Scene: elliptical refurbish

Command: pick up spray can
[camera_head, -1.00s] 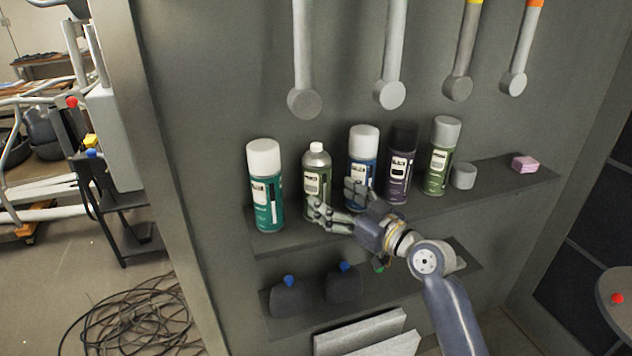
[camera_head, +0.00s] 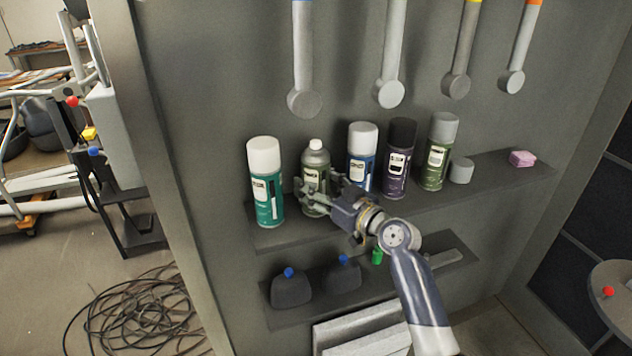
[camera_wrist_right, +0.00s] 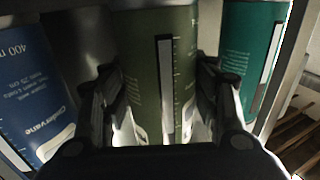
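Several spray cans stand upright in a row on the upper shelf. My right gripper (camera_head: 318,188) is at the olive-green can with a white nozzle (camera_head: 315,170), second from the left. In the right wrist view this can (camera_wrist_right: 155,60) stands between the two fingers (camera_wrist_right: 160,100), which lie close to its sides. I cannot tell whether they press on it. The teal can with a white cap (camera_head: 265,175) stands on its left, and the blue can (camera_head: 362,143) on its right, partly hidden by my gripper. My left gripper is not in view.
Purple (camera_head: 398,170) and light-green (camera_head: 436,155) cans, a grey cylinder (camera_head: 461,170) and a pink block (camera_head: 522,158) are farther right on the shelf (camera_head: 490,178). Dark blue-capped bottles (camera_head: 290,290) sit on the lower shelf. Tools hang above. Cable (camera_head: 130,315) lies on the floor.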

